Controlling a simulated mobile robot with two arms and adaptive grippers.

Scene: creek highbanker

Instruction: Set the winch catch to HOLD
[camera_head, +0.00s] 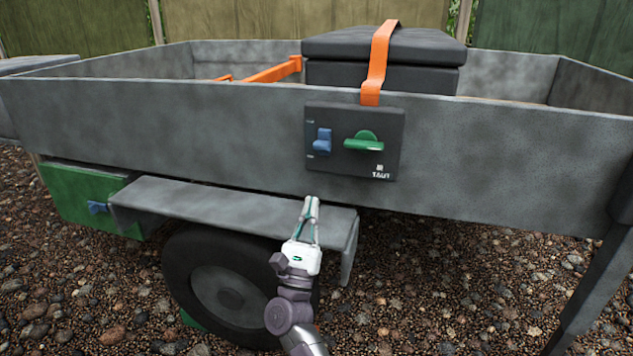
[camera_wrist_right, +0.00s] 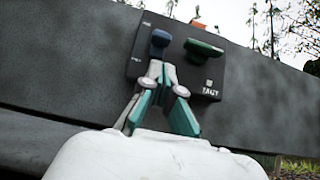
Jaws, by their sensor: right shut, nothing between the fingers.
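The winch catch is a small blue lever (camera_head: 322,141) at the left of a black panel (camera_head: 355,175) on the trailer's grey side wall. Two small marks sit left of it, one above the other, too small to read; I cannot tell which it is set to. It also shows in the right wrist view as a blue knob (camera_wrist_right: 160,38). My right gripper (camera_head: 312,200) is shut and empty, pointing up, below the panel in the head view. In the wrist view its fingertips (camera_wrist_right: 161,68) appear just below the catch; contact is not visible. My left gripper is out of view.
A green handle (camera_head: 364,142) is right of the catch, above the label "TAUT". An orange strap (camera_head: 378,65) runs over a black box (camera_head: 325,78) in the trailer. A grey fender (camera_head: 220,203) juts out over the wheel (camera_head: 222,290). A green box (camera_head: 75,195) is at left.

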